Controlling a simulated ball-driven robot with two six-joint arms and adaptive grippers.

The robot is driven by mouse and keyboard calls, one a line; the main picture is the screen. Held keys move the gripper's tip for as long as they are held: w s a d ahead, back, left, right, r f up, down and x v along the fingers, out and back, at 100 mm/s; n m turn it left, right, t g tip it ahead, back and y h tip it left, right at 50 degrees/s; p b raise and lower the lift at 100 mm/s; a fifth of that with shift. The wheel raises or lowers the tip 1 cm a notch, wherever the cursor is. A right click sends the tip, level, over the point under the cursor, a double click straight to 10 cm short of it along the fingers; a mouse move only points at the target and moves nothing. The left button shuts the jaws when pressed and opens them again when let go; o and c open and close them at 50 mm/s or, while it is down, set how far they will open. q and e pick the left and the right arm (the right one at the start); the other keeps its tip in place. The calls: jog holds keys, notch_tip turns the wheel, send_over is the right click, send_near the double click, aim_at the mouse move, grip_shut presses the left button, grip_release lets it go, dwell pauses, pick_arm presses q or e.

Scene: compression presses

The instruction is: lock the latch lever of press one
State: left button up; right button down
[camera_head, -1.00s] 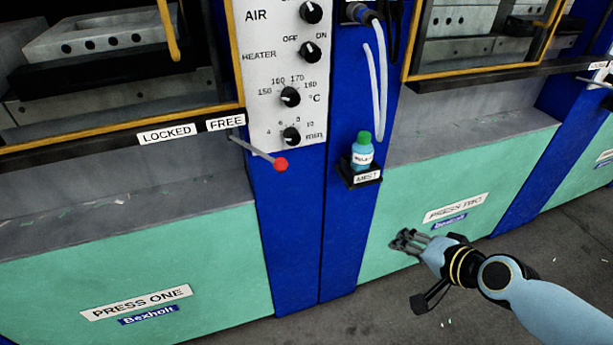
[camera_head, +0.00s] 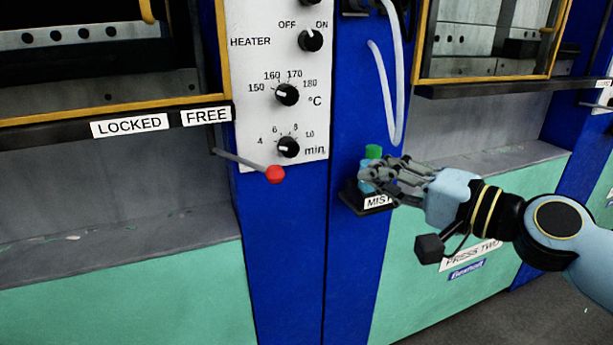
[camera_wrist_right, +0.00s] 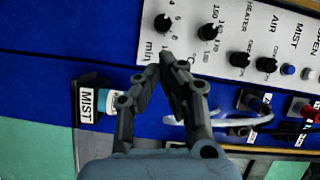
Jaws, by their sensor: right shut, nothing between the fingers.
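The latch lever of press one is a thin grey rod with a red knob (camera_head: 275,174) at its right end, below the control panel in the head view. Its rod slants down to the right from beneath the FREE label (camera_head: 207,116). The LOCKED label (camera_head: 130,125) is left of that. My right gripper (camera_head: 366,173) is shut and empty, to the right of the knob and apart from it, in front of the mist bottle. In the right wrist view its fingers (camera_wrist_right: 166,66) meet below the panel dials; the lever does not show there. My left gripper is not in view.
The mist bottle (camera_head: 373,152) stands in a black holder (camera_head: 352,197), partly hidden by my right fingers. A white hose (camera_head: 385,100) hangs above it. The panel's min knob (camera_head: 288,147) is just above the red knob. The blue column between knob and holder is clear.

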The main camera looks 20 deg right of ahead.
jog(key=w+a+f+p, duration=0.1)
jog(key=w+a+p, duration=0.1)
jog(key=w+a, duration=0.6)
jog(key=shift+a+f, duration=0.15)
jog(key=shift+a, duration=0.05)
dwell(0.6)
